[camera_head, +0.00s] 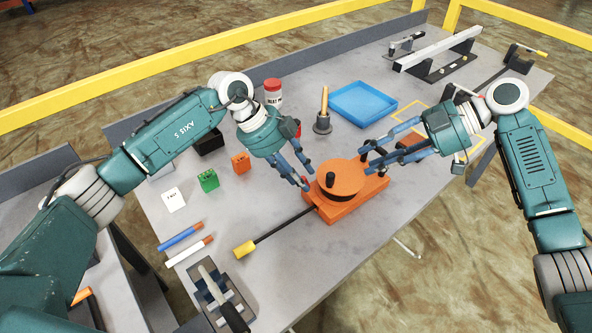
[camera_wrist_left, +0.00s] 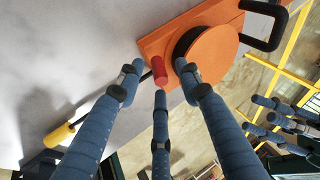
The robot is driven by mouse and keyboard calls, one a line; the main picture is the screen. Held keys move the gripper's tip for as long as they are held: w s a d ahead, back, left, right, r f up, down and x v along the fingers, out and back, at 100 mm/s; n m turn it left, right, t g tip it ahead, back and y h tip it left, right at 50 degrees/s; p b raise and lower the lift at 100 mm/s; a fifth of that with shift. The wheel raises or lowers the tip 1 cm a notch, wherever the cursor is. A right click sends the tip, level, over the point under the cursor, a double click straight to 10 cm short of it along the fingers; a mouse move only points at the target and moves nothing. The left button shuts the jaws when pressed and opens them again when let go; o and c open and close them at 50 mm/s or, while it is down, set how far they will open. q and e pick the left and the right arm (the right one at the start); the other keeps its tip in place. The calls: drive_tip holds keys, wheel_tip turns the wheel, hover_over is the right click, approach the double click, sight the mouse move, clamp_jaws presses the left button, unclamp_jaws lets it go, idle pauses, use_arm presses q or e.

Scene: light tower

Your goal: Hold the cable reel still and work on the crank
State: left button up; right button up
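The orange cable reel (camera_head: 342,176) stands on an orange base (camera_head: 345,208) at the middle of the table. A black rod with a yellow end (camera_head: 243,249) runs from the base to the lower left. In the left wrist view, a red peg (camera_wrist_left: 158,70) stands at the base's corner beside the reel disc (camera_wrist_left: 213,52), and a black handle (camera_wrist_left: 268,26) shows beyond. My left gripper (camera_head: 306,180) is open, its fingers spread around the red peg; contact is unclear. My right gripper (camera_head: 365,157) is open at the reel's right side.
Green (camera_head: 208,180) and orange blocks (camera_head: 240,162) lie at left. Yellow rails (camera_head: 200,50) bound the area.

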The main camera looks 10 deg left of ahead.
use_arm(q)
clamp_jaws()
drive_tip(key=shift+r, duration=0.1)
idle(0.9)
